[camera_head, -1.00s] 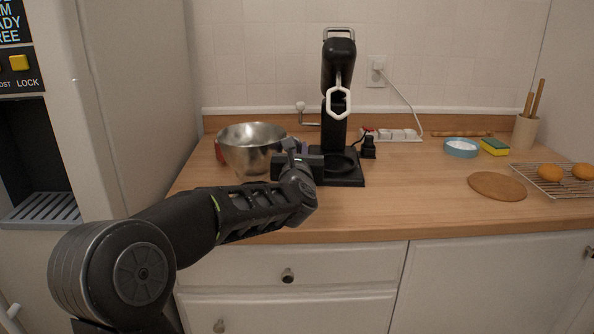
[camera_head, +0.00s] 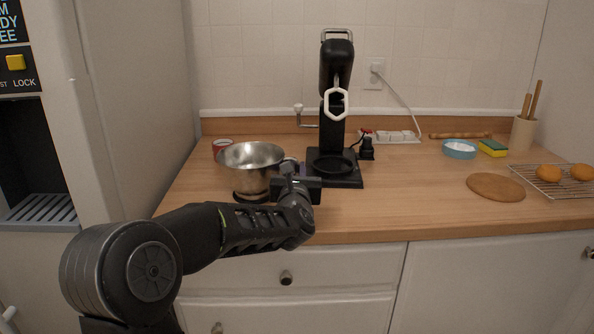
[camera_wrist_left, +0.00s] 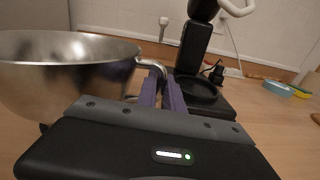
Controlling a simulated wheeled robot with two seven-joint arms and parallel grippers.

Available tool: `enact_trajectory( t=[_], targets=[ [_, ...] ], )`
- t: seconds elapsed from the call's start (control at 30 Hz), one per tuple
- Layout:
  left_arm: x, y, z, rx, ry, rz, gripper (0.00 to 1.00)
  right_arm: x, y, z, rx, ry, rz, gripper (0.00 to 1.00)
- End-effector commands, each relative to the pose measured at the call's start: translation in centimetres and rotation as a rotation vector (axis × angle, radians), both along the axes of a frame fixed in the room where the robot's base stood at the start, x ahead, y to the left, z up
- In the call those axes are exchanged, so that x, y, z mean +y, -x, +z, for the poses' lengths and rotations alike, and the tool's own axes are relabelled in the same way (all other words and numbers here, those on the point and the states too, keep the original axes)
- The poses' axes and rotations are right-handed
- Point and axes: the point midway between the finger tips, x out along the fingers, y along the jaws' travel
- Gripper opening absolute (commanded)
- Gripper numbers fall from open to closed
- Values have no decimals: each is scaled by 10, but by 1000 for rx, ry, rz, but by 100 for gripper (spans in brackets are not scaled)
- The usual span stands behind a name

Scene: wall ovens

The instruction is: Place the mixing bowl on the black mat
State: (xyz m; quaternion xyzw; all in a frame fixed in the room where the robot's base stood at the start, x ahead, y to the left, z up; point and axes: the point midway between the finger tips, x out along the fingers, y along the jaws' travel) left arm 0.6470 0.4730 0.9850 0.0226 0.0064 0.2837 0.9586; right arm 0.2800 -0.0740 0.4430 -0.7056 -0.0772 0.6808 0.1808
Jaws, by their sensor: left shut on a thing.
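The steel mixing bowl (camera_head: 250,166) is at the left of the counter, beside the black stand mixer (camera_head: 336,100). My left gripper (camera_head: 288,176) is at the bowl's right side. In the left wrist view, the bowl (camera_wrist_left: 65,72) fills the left, and the purple fingers of my left gripper (camera_wrist_left: 162,92) are shut on its handle (camera_wrist_left: 152,67). A black round pad (camera_head: 335,165) lies on the mixer's base, to the right of the bowl. A dark patch shows under the bowl; I cannot tell whether it is a mat or shadow. My right gripper is out of view.
A red can (camera_head: 221,147) stands behind the bowl. A power strip (camera_head: 392,136), blue dish (camera_head: 459,148), sponge (camera_head: 493,147), round wooden board (camera_head: 495,187) and wire rack (camera_head: 540,181) are to the right. The counter between mixer and board is clear.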

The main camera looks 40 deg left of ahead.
Motion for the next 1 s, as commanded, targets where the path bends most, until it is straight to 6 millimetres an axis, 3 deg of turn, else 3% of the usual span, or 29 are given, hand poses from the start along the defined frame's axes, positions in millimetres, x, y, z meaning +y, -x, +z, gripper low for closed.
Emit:
enact_trajectory(
  t=[0.03, 0.07, 0.3, 0.7, 1.0],
  targets=[
    [0, 0, 0, -5, -4, 1, 0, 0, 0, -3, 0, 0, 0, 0],
    [0, 0, -1, 0, 0, 0, 14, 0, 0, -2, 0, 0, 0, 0],
    [0, 0, -1, 0, 0, 0, 33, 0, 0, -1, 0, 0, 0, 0],
    [-2, 2, 2, -1, -1, 0, 33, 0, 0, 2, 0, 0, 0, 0],
    [-30, 45, 1, -3, -1, -1, 33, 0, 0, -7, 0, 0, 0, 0]
  ],
)
